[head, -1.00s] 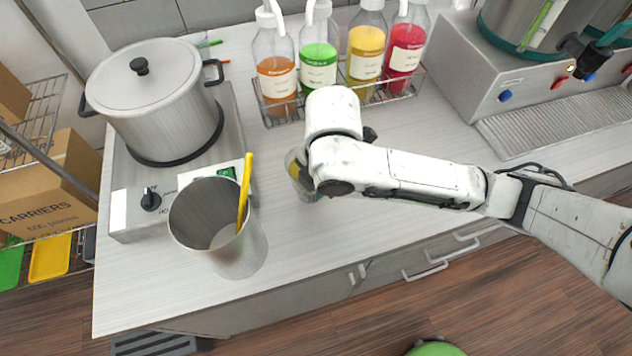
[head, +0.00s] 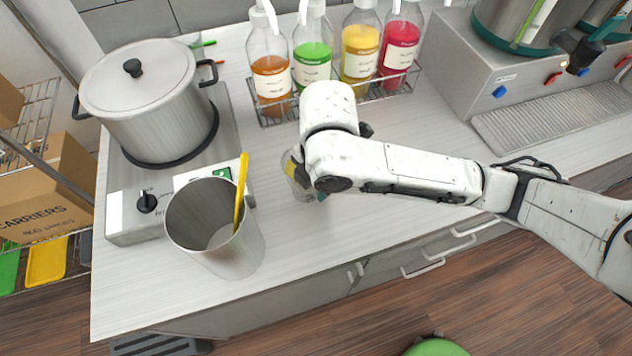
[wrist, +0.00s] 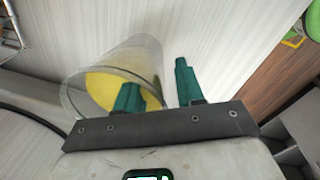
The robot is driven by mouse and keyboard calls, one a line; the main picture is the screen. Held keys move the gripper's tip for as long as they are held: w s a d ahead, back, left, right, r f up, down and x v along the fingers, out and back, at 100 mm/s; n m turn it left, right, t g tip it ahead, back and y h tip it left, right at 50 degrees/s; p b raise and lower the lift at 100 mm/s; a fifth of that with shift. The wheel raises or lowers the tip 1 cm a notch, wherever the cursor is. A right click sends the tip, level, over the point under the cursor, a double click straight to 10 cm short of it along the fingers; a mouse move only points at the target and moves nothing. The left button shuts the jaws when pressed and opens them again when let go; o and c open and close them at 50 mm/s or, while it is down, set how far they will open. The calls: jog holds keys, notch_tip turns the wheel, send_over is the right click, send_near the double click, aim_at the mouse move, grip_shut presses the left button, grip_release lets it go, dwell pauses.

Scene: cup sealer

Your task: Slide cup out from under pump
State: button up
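A clear cup with yellow contents (head: 296,178) stands on the counter in front of the syrup bottles, partly hidden behind my arm. In the wrist view the cup (wrist: 100,72) is at left centre, with yellow (wrist: 110,88) showing inside. My gripper (wrist: 158,88) has its two teal fingers apart. The left finger overlaps the cup and the right finger is to the right of it, outside the wall. I cannot tell whether the left finger is inside the cup or in front of it. Pump bottles of orange (head: 270,75), green (head: 312,62), yellow (head: 360,52) and red (head: 401,45) syrup stand behind.
The bottles stand in a wire rack (head: 279,112). A steel pot (head: 150,95) sits on a burner at left. A steel container (head: 215,235) with a yellow-handled utensil (head: 241,190) stands front left. Steel dispensers (head: 545,25) are at right. The counter (head: 320,245) in front is clear.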

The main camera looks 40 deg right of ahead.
notch_tip(320, 180, up, 10)
jog(key=s, duration=0.1)
jog(key=shift+s, duration=0.1)
dwell(0.8)
